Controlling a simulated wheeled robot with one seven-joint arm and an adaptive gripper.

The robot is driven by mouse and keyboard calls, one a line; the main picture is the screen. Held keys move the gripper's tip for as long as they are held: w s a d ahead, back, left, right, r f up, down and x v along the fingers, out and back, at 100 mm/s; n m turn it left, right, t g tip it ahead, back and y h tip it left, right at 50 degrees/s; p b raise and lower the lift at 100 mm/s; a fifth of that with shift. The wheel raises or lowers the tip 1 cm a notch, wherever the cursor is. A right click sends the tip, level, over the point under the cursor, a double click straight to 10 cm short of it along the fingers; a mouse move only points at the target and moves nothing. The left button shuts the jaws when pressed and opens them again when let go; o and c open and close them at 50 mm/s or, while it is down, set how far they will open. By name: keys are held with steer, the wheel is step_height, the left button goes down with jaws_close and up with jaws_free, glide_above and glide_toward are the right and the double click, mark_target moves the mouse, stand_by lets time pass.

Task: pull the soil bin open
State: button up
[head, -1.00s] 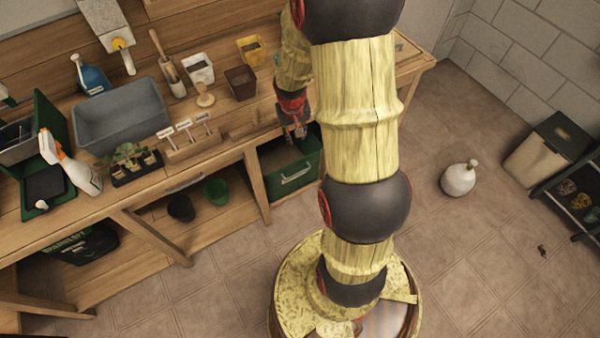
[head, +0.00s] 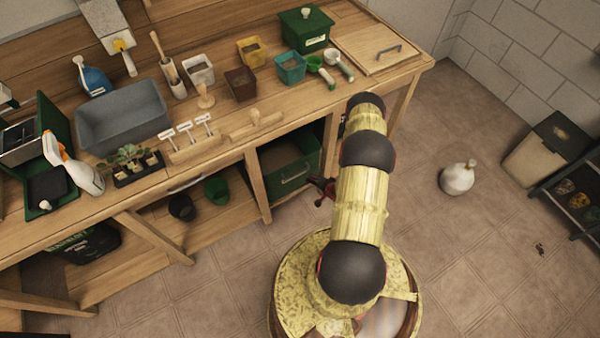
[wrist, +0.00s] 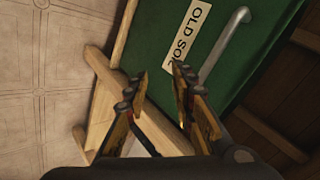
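The soil bin (head: 292,178) is a green box in the bay under the right end of the bench, with a metal bar handle on its front. In the wrist view its green front (wrist: 158,45) fills the top middle, with a white label reading "OLD SO…" and the grey handle (wrist: 226,42) right of the label. My gripper (wrist: 158,84) is open and empty, its fingers apart in front of the bin and left of the handle in that view. In the head view my gripper (head: 322,190) is small, dark and red, right of the bin's front, partly hidden by my arm.
The wooden bench (head: 235,150) has a leg between the bin's bay and the shelf with dark and green pots (head: 216,191). A wooden bar (wrist: 150,125) crosses below the fingers in the wrist view. Floor (head: 240,265) before the bench is clear. A white jug (head: 458,178) stands at right.

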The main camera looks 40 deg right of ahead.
mark_target(300, 172)
steer(key=a+r+m+t+h, duration=0.2)
steer(key=a+r+m+t, duration=0.15)
steer(key=m+t, duration=0.2)
steer(key=shift+t, duration=0.45)
steer(key=shift+a+f+b+x, duration=0.1)
steer(key=shift+b+x, duration=0.15)
steer(key=shift+x, duration=1.1)
steer(key=shift+a+f+b+x, duration=0.15)
steer(key=shift+b+x, duration=0.15)
steer(key=shift+x, duration=1.05)
steer(key=shift+a+f+b+x, duration=0.1)
steer(key=shift+b+x, duration=0.15)
steer(key=shift+x, duration=1.1)
steer(key=c, duration=0.3)
jaws_close()
